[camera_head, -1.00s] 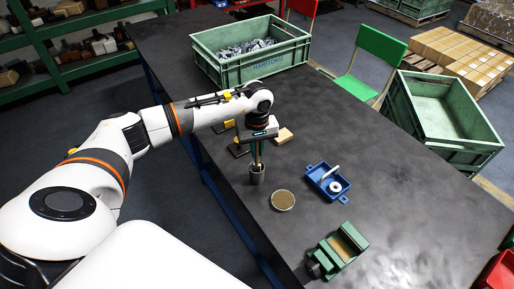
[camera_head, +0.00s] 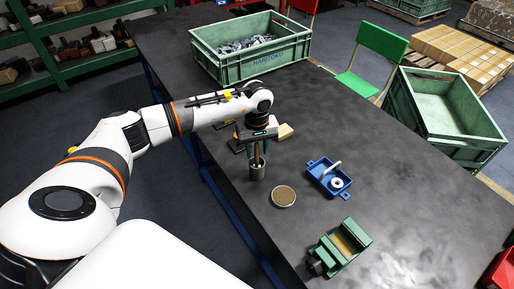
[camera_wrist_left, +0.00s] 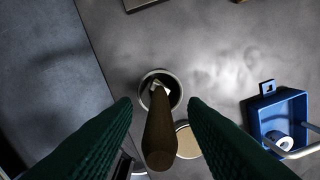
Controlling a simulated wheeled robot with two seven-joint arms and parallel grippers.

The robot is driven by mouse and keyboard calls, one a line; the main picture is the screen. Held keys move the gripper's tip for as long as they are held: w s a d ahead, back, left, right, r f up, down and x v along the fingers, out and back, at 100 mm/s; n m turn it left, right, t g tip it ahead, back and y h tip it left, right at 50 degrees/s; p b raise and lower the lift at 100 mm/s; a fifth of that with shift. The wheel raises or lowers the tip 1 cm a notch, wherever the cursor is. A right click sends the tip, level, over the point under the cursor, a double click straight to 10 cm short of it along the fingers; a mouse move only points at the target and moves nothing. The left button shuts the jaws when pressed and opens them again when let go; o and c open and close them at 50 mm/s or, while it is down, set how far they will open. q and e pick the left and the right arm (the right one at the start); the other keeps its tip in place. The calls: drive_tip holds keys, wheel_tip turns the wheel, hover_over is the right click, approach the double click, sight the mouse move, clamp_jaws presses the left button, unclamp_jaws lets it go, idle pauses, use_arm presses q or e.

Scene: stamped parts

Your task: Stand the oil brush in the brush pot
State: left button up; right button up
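The brush pot (camera_head: 257,173) is a small grey metal cup standing on the dark table; in the wrist view its round rim (camera_wrist_left: 179,88) shows from above. The oil brush (camera_head: 257,156) stands in it, its brown handle (camera_wrist_left: 160,132) sticking up and its lower end inside the rim. The handle looks close to upright; any slight lean is hard to judge. My left gripper (camera_head: 256,156) is above the pot, pointing down. Its green fingers are open either side of the handle, with a gap on both sides. My right gripper is out of view.
A round tin (camera_head: 284,196) stands close to the pot. A blue tray (camera_head: 318,168) with a white ring and a green vise-like block (camera_head: 340,246) lie nearer the right. A wooden block (camera_head: 285,131) is behind the gripper. A green crate (camera_head: 265,73) stands at the back.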

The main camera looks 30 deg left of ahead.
use_arm(q)
wheel_tip(320, 180, up, 11)
drive_tip(key=shift+r+b, duration=0.1)
drive_tip(key=shift+b, duration=0.95)
drive_tip(key=shift+r, duration=0.45)
